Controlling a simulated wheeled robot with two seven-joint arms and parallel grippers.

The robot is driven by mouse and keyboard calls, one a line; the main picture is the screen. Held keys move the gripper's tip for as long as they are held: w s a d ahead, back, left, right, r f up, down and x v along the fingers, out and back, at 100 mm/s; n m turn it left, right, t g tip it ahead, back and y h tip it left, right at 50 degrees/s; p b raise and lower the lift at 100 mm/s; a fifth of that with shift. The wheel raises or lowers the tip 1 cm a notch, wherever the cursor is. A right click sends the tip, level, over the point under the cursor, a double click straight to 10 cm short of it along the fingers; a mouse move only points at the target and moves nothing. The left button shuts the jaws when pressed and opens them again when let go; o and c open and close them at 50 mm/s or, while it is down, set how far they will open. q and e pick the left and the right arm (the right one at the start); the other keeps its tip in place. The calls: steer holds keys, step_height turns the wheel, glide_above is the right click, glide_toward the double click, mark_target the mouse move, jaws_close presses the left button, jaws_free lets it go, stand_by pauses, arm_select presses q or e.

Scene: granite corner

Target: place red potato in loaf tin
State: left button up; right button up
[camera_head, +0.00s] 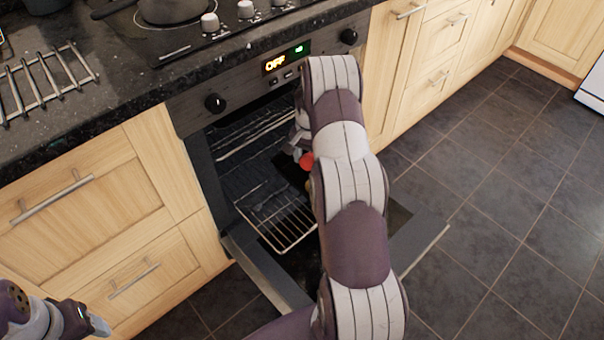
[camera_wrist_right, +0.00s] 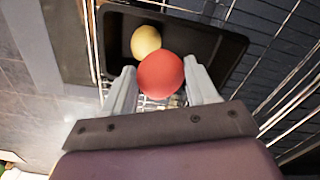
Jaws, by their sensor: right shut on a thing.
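The red potato (camera_wrist_right: 160,75) is between the two fingers of my right gripper (camera_wrist_right: 159,68) in the right wrist view. The gripper is shut on it. The potato also shows as a red spot in the head view (camera_head: 306,161), beside my right arm. The black loaf tin (camera_wrist_right: 208,48) lies beyond and below the potato in the wrist view, inside the oven, with a yellow round item (camera_wrist_right: 146,41) in it. My arm hides much of the tin in the head view. My left gripper (camera_head: 92,322) is at the lower left corner, its jaws unclear.
The oven door (camera_head: 415,240) is open and folded down under my right arm. A wire rack (camera_head: 285,228) shows in the oven. Above are the hob with a dark pot (camera_head: 172,10) and the granite counter (camera_head: 110,90). Wooden cupboards flank the oven; the tiled floor at right is clear.

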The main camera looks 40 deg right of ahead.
steer(key=shift+w+d+f+b, duration=0.1)
steer(key=shift+w+f+b, duration=0.25)
steer(key=shift+w+f, duration=0.5)
steer(key=shift+w+f+b, duration=0.4)
steer(key=shift+w+f, duration=0.05)
steer(key=shift+f, duration=0.75)
steer(key=shift+w+d+f+b, duration=0.1)
steer(key=shift+w+f+b, duration=0.25)
steer(key=shift+w+f, duration=0.5)
steer(key=shift+s+f, duration=0.2)
steer(key=shift+f, duration=0.05)
steer(key=shift+f+b, duration=0.3)
steer(key=shift+f, duration=0.25)
steer(key=o, duration=0.8)
step_height(320, 180, up, 13)
steer(key=p, duration=0.4)
